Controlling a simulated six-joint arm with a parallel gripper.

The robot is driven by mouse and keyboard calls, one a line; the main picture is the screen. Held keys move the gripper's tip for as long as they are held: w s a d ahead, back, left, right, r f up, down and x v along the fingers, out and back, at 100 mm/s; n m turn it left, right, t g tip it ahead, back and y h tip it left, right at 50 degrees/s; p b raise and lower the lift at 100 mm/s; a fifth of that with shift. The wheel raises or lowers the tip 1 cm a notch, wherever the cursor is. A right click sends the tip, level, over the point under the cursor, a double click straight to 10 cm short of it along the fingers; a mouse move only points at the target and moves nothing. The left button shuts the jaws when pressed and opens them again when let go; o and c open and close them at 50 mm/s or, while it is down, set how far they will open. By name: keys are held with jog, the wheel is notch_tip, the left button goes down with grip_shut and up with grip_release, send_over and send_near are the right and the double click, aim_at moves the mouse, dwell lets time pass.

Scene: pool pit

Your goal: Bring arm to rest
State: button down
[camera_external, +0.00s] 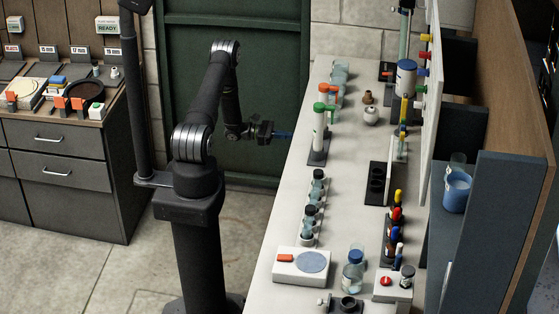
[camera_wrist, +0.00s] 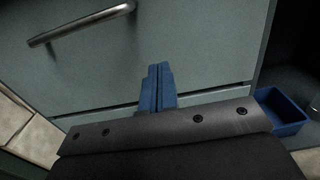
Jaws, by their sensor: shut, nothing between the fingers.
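My gripper (camera_external: 284,135) is at the left edge of the white bench, in front of the dark green door. Its blue fingers point right, toward the bench. In the wrist view my gripper (camera_wrist: 158,72) shows its two blue fingers pressed together with nothing between them. They are in front of a grey-green drawer front (camera_wrist: 190,60). My arm is bent, with its elbow raised high above its dark column.
The white bench (camera_external: 285,215) carries bottles, a stand with a green top (camera_external: 320,125), vials and a balance (camera_external: 301,264). A dark drawer cabinet (camera_external: 65,175) stands at left. In the wrist view a metal handle (camera_wrist: 80,24) and a blue bin (camera_wrist: 281,108) are close by.

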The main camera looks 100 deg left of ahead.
jog(key=w, duration=0.6)
